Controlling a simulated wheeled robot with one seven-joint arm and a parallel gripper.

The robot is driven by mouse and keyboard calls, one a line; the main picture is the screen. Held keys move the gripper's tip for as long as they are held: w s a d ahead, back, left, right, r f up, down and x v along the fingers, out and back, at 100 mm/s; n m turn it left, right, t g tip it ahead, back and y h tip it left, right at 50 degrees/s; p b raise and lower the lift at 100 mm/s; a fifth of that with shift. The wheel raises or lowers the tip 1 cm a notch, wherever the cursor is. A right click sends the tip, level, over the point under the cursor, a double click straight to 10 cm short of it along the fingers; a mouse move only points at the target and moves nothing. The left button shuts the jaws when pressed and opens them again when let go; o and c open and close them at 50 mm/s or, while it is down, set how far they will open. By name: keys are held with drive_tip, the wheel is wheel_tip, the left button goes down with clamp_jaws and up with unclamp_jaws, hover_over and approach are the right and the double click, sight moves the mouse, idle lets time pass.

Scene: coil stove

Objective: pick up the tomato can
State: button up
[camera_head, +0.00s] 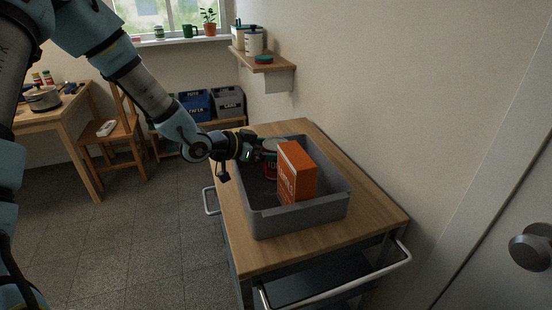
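The tomato can (269,171) stands in a grey bin (298,221) on a wooden-topped cart. It has a red label and a pale metal top, and an orange box hides its right side. My gripper (266,152) reaches in over the bin's left side and is at the can's upper part. The fingers are small and dark here, and I cannot tell whether they touch the can or whether they are open or shut.
The orange box (297,172) stands in the bin right beside the can. The cart (375,222) has a metal handle at the front. A wall shelf (265,62) with jars hangs behind, and the wall is close on the right.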

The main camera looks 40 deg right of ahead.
drive_tip(key=shift+c, duration=0.4)
clamp_jaws()
idle(0.4)
